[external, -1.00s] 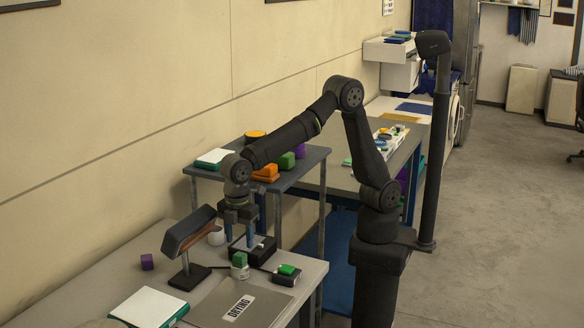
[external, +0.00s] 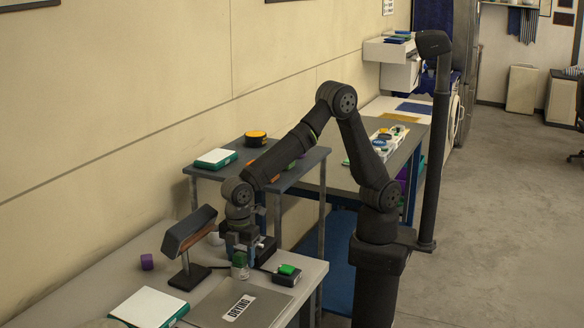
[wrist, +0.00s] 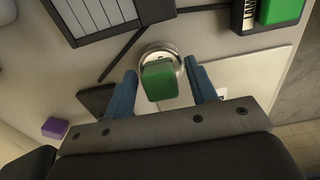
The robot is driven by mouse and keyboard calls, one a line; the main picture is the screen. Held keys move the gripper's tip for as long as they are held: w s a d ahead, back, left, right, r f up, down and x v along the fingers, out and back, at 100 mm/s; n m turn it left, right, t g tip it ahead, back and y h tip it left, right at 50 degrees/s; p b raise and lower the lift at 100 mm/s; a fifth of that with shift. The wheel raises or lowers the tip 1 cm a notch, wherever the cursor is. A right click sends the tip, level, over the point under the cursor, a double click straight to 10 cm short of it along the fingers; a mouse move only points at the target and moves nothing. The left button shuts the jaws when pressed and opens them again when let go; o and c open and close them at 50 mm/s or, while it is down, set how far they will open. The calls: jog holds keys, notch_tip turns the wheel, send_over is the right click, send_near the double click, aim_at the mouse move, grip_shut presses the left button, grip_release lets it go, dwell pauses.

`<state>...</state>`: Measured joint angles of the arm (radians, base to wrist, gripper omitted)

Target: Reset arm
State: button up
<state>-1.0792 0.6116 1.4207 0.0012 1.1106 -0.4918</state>
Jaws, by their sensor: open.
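My gripper (external: 240,250) is low over the near bench, pointing down. In the wrist view my gripper (wrist: 165,88) is open, with one blue finger on each side of a green block (wrist: 160,82). The block shows between the fingers with a gap on both sides. It sits on or in a round, pale metallic-rimmed holder (wrist: 158,50). In the external view the green block (external: 239,259) is just below the fingers and partly hidden by them.
A grey plate labelled "DRYING" (external: 262,310) lies beside the block. A padded stand (external: 188,232), a purple cube (external: 147,262) and a white-topped box (external: 150,307) are on the left. A raised shelf (external: 300,168) stands behind.

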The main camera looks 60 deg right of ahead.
notch_tip(320, 180, up, 23)
jog(key=w+d, duration=0.7)
jog(key=w, duration=0.5)
jog(key=w+d+f, duration=0.1)
jog(key=w+d, duration=0.6)
jog(key=w, duration=0.5)
jog(key=shift+w+d+n, duration=0.2)
jog(key=shift+d+n, duration=0.1)
jog(key=shift+n, duration=0.1)
jog(key=shift+a, duration=0.1)
send_over(238, 253)
jog(key=w+d, duration=0.2)
jog(key=w, duration=0.3)
jog(key=shift+w+r+m, duration=0.2)
jog(key=shift+m, duration=0.1)
